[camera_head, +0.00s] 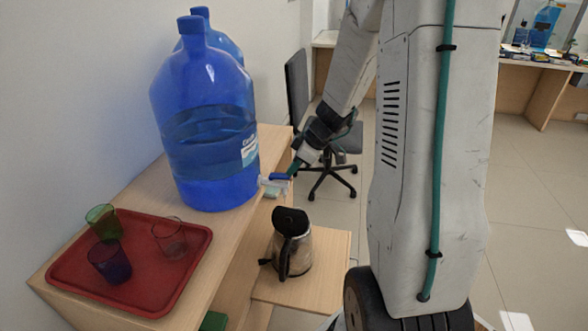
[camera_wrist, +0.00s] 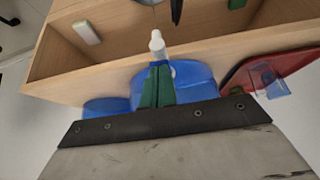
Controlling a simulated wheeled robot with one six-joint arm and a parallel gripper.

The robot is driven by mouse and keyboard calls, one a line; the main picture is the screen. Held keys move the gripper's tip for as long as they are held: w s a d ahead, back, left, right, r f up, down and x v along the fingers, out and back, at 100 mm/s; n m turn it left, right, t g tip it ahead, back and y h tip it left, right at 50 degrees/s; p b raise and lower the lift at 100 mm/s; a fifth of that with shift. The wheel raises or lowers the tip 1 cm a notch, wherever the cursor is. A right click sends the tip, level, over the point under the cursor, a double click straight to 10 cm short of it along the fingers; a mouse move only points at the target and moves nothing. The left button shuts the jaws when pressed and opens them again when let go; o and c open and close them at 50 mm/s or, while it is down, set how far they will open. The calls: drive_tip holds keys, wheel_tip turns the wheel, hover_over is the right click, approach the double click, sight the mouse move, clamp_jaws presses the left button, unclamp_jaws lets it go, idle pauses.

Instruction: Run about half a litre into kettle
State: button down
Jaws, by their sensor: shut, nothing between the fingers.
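A large blue water jug (camera_head: 205,150) stands on the counter, with a small tap (camera_head: 274,186) low on its right side. The tap's blue lever (camera_head: 280,176) is on top. In the wrist view the shut fingers (camera_wrist: 157,72) point at the white spout (camera_wrist: 157,42). I see no water stream.
A second blue jug (camera_head: 225,42) stands behind. An office chair (camera_head: 300,85) is beyond the counter.

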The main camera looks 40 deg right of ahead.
drive_tip(key=shift+r, duration=0.5)
drive_tip(key=shift+r, duration=0.2)
drive_tip(key=w+a+r+v, duration=0.1)
drive_tip(key=v, duration=1.1)
drive_tip(key=shift+w+r, duration=0.25)
drive_tip(key=shift+r, duration=0.1)
drive_tip(key=shift+a, duration=0.1)
idle(0.9)
